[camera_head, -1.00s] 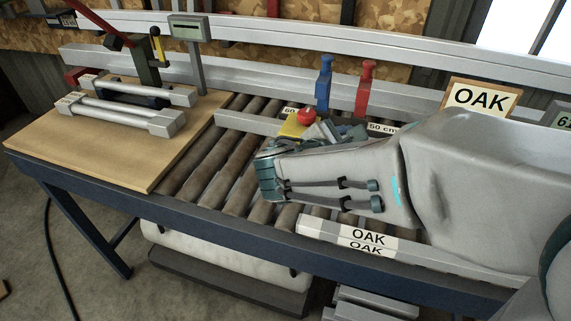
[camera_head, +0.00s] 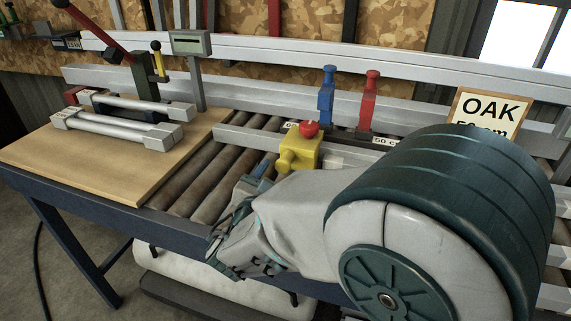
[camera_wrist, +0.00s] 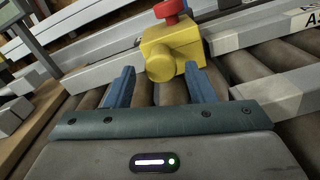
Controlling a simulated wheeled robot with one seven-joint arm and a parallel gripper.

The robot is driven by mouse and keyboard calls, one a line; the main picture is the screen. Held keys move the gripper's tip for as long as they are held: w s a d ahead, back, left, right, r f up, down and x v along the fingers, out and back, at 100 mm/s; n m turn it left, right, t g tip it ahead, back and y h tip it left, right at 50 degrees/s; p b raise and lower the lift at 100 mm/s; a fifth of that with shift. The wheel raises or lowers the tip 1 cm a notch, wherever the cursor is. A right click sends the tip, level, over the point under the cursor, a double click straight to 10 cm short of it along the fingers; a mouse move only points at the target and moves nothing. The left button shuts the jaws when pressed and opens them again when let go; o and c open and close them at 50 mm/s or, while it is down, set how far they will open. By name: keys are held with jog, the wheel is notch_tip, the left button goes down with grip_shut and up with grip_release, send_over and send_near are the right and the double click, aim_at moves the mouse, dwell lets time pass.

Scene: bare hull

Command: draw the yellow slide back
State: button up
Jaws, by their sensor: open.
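The yellow slide (camera_head: 299,152) is a block with a round boss on its near face and a red knob (camera_head: 309,129) on top. It sits at the grey rail over the rollers. In the wrist view the yellow slide (camera_wrist: 170,50) is just beyond my fingertips, its boss facing the gap between them. My gripper (camera_wrist: 158,76) is open, with two blue fingers apart and nothing between them. In the head view my gripper (camera_head: 256,172) is low on the near side of the slide, over the rollers, partly hidden by my wrist.
Blue (camera_head: 326,97) and red (camera_head: 368,100) upright handles stand behind the rail. An OAK sign (camera_head: 488,108) is at right. A wooden board (camera_head: 90,165) with silver bars (camera_head: 120,130) lies at left. A yellow lever with a black ball (camera_head: 158,60) stands behind the bars.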

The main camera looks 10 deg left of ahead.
aim_at(282, 167)
jog(key=w, duration=0.5)
jog(key=shift+d, duration=0.25)
